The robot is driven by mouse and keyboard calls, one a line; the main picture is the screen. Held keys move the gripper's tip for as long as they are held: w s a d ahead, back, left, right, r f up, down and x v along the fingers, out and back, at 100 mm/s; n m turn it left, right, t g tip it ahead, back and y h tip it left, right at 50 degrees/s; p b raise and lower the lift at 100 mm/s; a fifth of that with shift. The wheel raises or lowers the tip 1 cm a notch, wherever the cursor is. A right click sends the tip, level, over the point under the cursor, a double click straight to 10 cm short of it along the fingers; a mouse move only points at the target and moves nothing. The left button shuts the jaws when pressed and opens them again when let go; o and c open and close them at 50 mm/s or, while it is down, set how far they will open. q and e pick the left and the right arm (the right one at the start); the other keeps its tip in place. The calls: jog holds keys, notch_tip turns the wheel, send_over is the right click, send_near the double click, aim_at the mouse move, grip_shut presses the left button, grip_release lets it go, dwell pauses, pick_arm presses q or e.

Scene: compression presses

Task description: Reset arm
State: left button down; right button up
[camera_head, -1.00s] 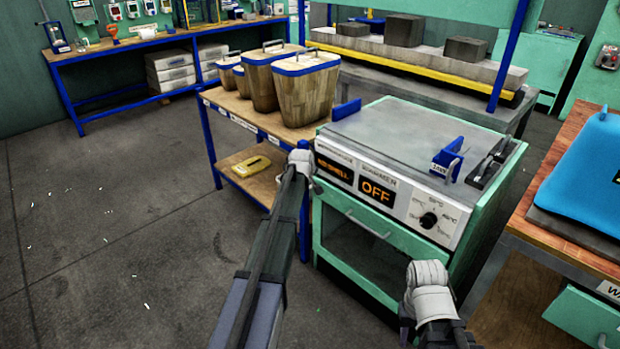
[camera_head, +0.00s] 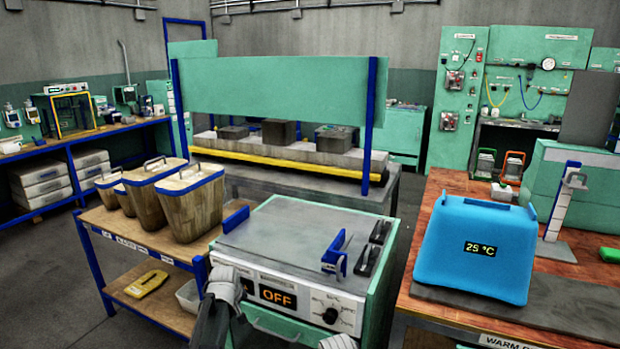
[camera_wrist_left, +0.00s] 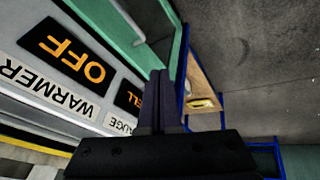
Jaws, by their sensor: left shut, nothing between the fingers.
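My left arm comes up at the bottom of the head view, its pale end (camera_head: 224,284) in front of the left part of the warmer's front panel. In the left wrist view the dark fingers of my left gripper (camera_wrist_left: 164,85) are together with nothing between them. They are apart from the panel, which reads OFF and WARMER. The warmer (camera_head: 285,240) is a green cabinet with a grey top, a dial and an orange OFF display. My right arm's pale end (camera_head: 338,342) barely shows at the bottom edge; its fingers cannot be made out.
Wooden bins with blue rims (camera_head: 185,205) stand on a cart left of the warmer. A yellow tool (camera_head: 146,284) lies on its lower shelf. A long press (camera_head: 290,153) is behind. Open floor lies at left.

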pick_arm(q)
jog(key=s+d+r+m+g+p, duration=0.2)
jog(key=s+d+r+m+p, duration=0.2)
jog(key=s, duration=0.6)
jog(key=s+d+r+m+g+p, duration=0.1)
jog(key=s+d+r+m+p, duration=0.3)
jog(key=s+d, duration=0.4)
jog(key=s+d+r+m+g+p, duration=0.2)
jog(key=s+d+r+p, duration=0.4)
jog(key=s, duration=0.5)
jog(key=shift+s+d+r+m+g, duration=0.3)
jog(key=shift+s+m, duration=0.1)
jog(key=shift+m, duration=0.5)
pick_arm(e)
notch_tip(320, 180, up, 17)
jog(key=shift+f, duration=0.2)
